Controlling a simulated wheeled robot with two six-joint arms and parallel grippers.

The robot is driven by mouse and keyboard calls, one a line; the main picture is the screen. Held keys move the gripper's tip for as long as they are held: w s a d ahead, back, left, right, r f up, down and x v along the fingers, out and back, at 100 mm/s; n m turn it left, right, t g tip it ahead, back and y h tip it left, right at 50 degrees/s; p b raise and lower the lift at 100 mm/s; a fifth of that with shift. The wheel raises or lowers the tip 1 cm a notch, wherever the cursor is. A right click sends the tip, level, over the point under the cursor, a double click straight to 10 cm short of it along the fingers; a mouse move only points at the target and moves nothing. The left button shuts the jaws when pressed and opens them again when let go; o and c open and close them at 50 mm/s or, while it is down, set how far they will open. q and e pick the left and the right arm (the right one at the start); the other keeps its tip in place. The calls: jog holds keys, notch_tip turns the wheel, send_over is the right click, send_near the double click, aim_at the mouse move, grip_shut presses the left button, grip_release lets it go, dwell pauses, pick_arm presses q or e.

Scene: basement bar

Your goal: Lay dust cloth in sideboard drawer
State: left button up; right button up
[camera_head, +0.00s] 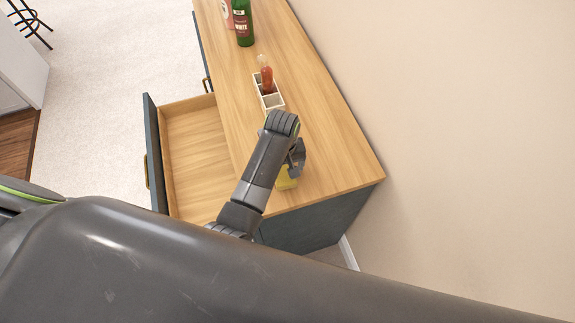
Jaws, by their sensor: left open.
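The sideboard drawer (192,142) is pulled open on the left side of the sideboard and looks empty in the part that shows. A small yellow thing, likely the dust cloth (286,181), lies on the sideboard top near its near end, partly hidden by my arm. My left gripper (296,160) is open above the sideboard top, right over the far edge of the cloth. Whether it touches the cloth cannot be told. My right gripper is not in view.
On the sideboard top (335,150), a pale divided caddy (272,100) holds a red-orange bottle (266,77). A green bottle (243,24) and a pinkish bottle (227,13) stand at the far end. A wall runs along the right. My dark arm covers the bottom.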

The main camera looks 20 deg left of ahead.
pick_arm(q)
jog(key=shift+w+d+f, duration=0.1)
jog(key=shift+s, duration=0.25)
jog(key=shift+c, duration=0.8)
jog(key=shift+s+r, duration=0.2)
jog(key=shift+r, duration=0.05)
jog(key=c, duration=0.5)
jog(key=shift+c, duration=1)
jog(key=shift+w+f, duration=0.1)
jog(key=shift+c, duration=1.4)
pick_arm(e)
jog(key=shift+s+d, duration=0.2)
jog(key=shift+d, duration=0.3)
